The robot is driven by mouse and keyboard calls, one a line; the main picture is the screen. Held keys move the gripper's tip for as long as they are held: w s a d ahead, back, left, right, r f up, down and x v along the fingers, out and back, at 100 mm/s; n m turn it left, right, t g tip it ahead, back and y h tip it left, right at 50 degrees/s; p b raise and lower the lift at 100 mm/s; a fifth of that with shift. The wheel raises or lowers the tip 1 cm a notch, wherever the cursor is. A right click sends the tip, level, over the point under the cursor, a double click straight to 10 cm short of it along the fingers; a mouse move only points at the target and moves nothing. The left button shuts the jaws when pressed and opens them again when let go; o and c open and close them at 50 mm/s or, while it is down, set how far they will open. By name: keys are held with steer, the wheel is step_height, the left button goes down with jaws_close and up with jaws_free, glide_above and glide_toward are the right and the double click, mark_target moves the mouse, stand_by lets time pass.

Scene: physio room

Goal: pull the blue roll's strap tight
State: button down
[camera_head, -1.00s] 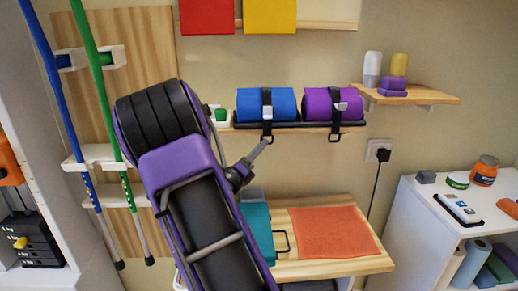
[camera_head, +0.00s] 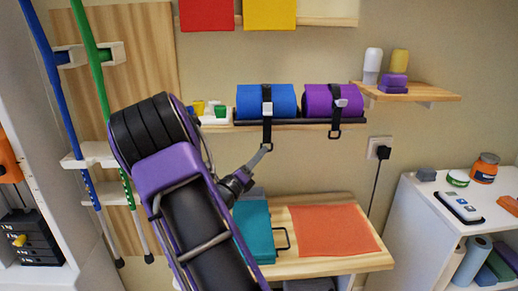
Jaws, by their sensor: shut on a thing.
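The blue roll (camera_head: 252,101) lies on a dark tray on the wall shelf, left of the purple roll (camera_head: 319,98). A black strap (camera_head: 267,128) with a white buckle (camera_head: 267,107) runs over the blue roll. Its free end hangs below the shelf and ends in a black ring (camera_head: 268,147). My gripper (camera_head: 263,153) is at this ring, below the shelf edge, and is shut on the strap's end.
The purple roll has its own strap with a hanging ring (camera_head: 334,135). Small colored items (camera_head: 210,109) sit left of the blue roll. A wooden bench (camera_head: 350,261) below holds an orange cloth (camera_head: 333,230) and a teal case (camera_head: 253,229).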

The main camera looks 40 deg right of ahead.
steer(key=shift+w+f, duration=0.1)
steer(key=shift+f, duration=1.45)
steer(key=c, duration=0.9)
jaws_free()
